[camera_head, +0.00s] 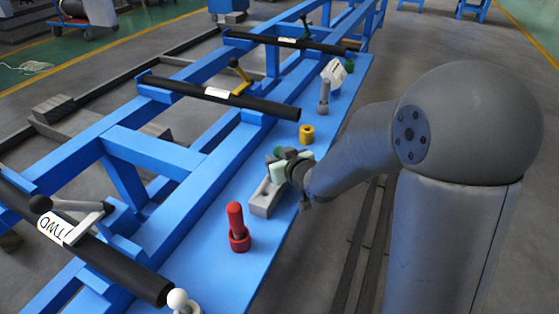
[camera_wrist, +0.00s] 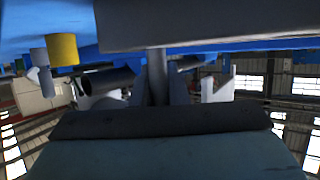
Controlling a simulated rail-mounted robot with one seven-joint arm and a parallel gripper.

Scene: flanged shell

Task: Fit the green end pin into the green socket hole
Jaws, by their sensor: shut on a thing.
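My gripper (camera_head: 286,168) is low over the blue bench, at the far end of a grey slotted block (camera_head: 262,203). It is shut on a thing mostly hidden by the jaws. A dark green piece, apparently the green end pin (camera_head: 278,151), shows at the jaws. In the wrist view the jaws (camera_wrist: 158,85) have a dark upright post between them, its colour lost in shade. The broad grey slab above is close to the jaws; I cannot tell whether they touch. A small green part, perhaps the green socket (camera_head: 349,66), stands at the bench's far end; its hole cannot be seen.
A yellow socket (camera_head: 306,134) stands just beyond my gripper, with a grey pin (camera_head: 324,97) and a white label (camera_head: 335,72) farther off. A red pin (camera_head: 236,220) stands nearer. Black rollers (camera_head: 220,95) and blue frame beams lie to the left.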

